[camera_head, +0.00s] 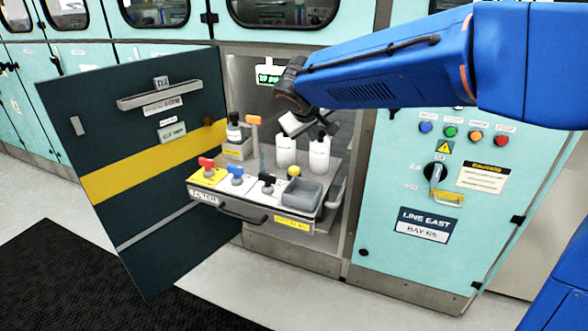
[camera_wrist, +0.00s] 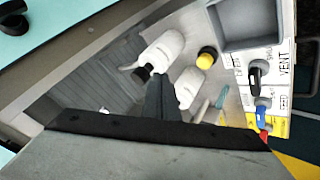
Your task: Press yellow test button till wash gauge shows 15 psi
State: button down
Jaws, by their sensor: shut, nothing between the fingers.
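The yellow button (camera_head: 294,171) sits on the pulled-out drawer's top, beside a grey bin. It also shows in the wrist view (camera_wrist: 206,57), right of and above my fingertips. My gripper (camera_head: 325,126) is over the back of the drawer, near the white bottles. In the wrist view my gripper (camera_wrist: 160,80) is shut and empty, its dark fingers apart from the yellow button. A small display with green characters (camera_head: 270,74) is inside the cabinet, partly covered by my arm. Its digits are too small to read surely.
Two white bottles (camera_head: 286,152) stand behind the button. Red (camera_head: 206,162), blue (camera_head: 236,170) and black (camera_head: 268,180) valve handles line the drawer front. The grey bin (camera_head: 303,194) is at the right. An open dark door (camera_head: 140,235) stands left.

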send_over(293, 170)
jog(key=shift+f+n+t, duration=0.1)
jog(key=shift+n+t, duration=0.3)
jog(key=shift+f, duration=0.1)
jog(key=shift+f, duration=4.3)
jog(key=shift+f, duration=0.2)
jog(key=shift+f, duration=0.25)
jog(key=shift+f, duration=0.6)
jog(key=shift+r, duration=1.05)
